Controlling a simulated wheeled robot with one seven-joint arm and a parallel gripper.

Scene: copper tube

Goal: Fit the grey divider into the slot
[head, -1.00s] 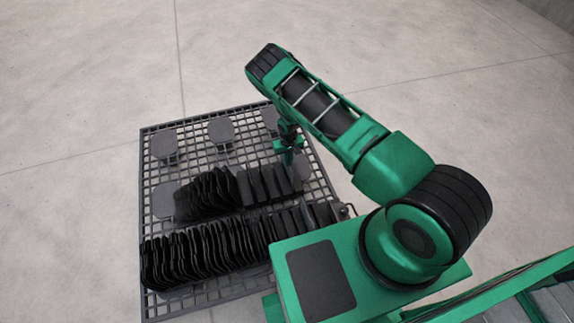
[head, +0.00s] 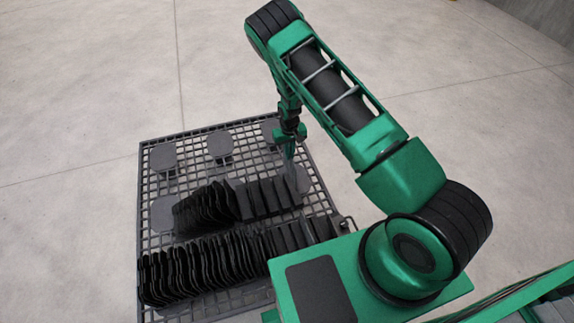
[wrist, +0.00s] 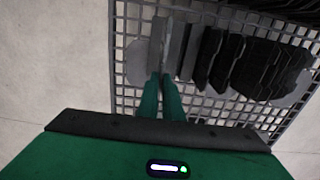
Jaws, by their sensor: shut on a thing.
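My gripper (head: 290,153) points down over the back right part of the dark grid rack. In the wrist view its two green fingers (wrist: 159,82) are shut on a thin grey divider (wrist: 158,45), which stands on edge beyond the fingertips. The divider is close beside other grey and black plates (wrist: 210,55) standing in a row to its right. In the head view the divider is largely hidden by the gripper and the plates. I cannot tell whether its lower edge is in a slot or above one.
The grid rack (head: 146,226) lies on a pale concrete floor. A longer row of black plates (head: 215,265) stands nearer to me. Several flat grey pads, such as one at the back left (head: 163,157), sit on the grid. The floor left of the rack is clear.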

